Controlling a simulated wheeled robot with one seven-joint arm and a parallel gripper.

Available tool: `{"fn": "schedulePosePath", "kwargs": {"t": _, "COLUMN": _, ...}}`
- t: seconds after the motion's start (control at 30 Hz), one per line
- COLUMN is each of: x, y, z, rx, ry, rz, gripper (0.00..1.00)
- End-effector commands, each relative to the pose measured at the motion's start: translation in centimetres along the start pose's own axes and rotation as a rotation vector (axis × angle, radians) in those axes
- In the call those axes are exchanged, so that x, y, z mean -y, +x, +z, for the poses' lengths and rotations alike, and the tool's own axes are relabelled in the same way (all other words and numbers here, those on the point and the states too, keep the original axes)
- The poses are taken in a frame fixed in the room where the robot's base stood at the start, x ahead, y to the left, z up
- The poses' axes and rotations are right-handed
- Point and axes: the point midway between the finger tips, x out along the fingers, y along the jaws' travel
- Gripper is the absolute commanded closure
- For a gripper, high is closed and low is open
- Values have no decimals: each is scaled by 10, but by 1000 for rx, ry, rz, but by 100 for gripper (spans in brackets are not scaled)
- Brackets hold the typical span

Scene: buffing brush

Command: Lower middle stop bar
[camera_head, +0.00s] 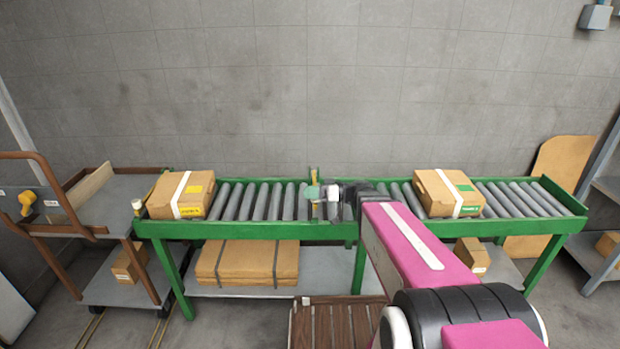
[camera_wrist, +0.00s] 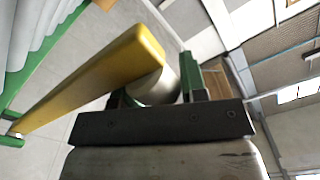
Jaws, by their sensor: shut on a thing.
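The middle stop bar is a long yellow bar (camera_wrist: 95,75) with a grey rounded metal piece (camera_wrist: 155,86) under its near end in the wrist view. My gripper (camera_wrist: 157,90) is shut on this part, with green fingers on either side of the grey piece. The bar runs from the fingers toward the conveyor's green rail at the left. In the head view, my gripper (camera_head: 320,193) is at the middle of the roller conveyor, by a small yellowish piece and green post. My gripper and wrist hide much of the bar there, so its height is hard to tell.
The green-framed roller conveyor (camera_head: 250,230) carries a left box (camera_head: 165,197) and a right box (camera_head: 432,188), both apart from my gripper. Flat cartons (camera_head: 245,262) lie on the lower shelf. A brown cart (camera_head: 125,185) stands left, and a slatted brown surface (camera_head: 335,320) lies in front.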

Motion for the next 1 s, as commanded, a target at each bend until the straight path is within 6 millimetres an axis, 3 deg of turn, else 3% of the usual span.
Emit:
{"fn": "schedulePosePath", "kwargs": {"t": 0.03, "x": 4, "y": 0, "z": 10, "rx": 6, "ry": 10, "rz": -12, "gripper": 100}}
{"fn": "schedulePosePath", "kwargs": {"t": 0.3, "x": -2, "y": 0, "z": 36, "rx": 11, "ry": 7, "rz": -11, "gripper": 100}}
{"fn": "schedulePosePath", "kwargs": {"t": 0.87, "x": -5, "y": 1, "z": 45, "rx": 12, "ry": 8, "rz": -13, "gripper": 100}}
{"fn": "schedulePosePath", "kwargs": {"t": 0.9, "x": -5, "y": 1, "z": 45, "rx": 12, "ry": 8, "rz": -13, "gripper": 56}}
{"fn": "schedulePosePath", "kwargs": {"t": 0.93, "x": -5, "y": 2, "z": 45, "rx": 12, "ry": 8, "rz": -14, "gripper": 46}}
{"fn": "schedulePosePath", "kwargs": {"t": 1.0, "x": -6, "y": 2, "z": 45, "rx": 12, "ry": 11, "rz": -14, "gripper": 41}}
